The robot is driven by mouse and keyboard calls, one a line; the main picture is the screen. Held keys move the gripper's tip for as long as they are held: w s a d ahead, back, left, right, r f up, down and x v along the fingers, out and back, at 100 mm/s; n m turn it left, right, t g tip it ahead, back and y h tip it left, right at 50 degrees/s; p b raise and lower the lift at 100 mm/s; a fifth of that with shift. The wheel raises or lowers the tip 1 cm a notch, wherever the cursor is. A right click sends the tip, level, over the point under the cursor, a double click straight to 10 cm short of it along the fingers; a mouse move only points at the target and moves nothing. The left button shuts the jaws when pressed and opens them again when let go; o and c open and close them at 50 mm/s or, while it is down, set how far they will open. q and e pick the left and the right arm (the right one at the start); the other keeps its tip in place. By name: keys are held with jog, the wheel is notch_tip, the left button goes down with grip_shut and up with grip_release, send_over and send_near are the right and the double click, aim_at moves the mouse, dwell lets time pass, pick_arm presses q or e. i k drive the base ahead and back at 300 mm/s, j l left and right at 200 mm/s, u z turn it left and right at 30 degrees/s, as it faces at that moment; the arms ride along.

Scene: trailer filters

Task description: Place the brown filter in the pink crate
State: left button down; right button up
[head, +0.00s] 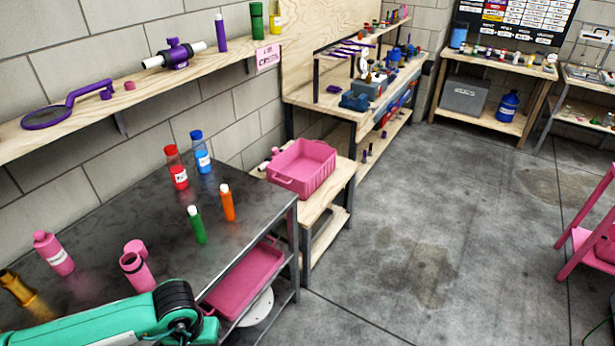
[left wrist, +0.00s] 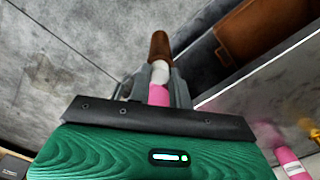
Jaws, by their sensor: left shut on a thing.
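The pink crate (head: 316,181) stands on a low wooden table (head: 312,205) past the far end of the metal workbench. It looks empty. In the left wrist view my left gripper (left wrist: 160,93) is shut on a slim piece. That piece has a brown cylinder (left wrist: 160,46) at its far end, then a white band, with pink between the fingers. It looks like the brown filter, but I cannot tell whether the pink belongs to it. It is held out beyond the bench's edge, over the floor. In the head view only my teal left arm shows; its gripper is out of sight.
On the metal workbench (head: 130,225) stand an orange tube (head: 227,204), a green tube (head: 197,226), red (head: 177,170) and blue (head: 201,155) bottles and pink bottles. A pink tray (head: 245,280) lies on its lower shelf.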

aim_at(302, 168)
jog(key=i+l+z, duration=0.35)
jog(key=i, duration=0.35)
jog(key=i+z, duration=0.35)
jog(key=i, duration=0.3)
jog(key=i+u, duration=0.25)
jog(key=i, duration=0.25)
jog(key=i+l+u, duration=0.2)
jog(key=i, duration=0.25)
jog(key=i+l+u, duration=0.25)
jog(key=i, duration=0.25)
jog(key=i+l+u, duration=0.65)
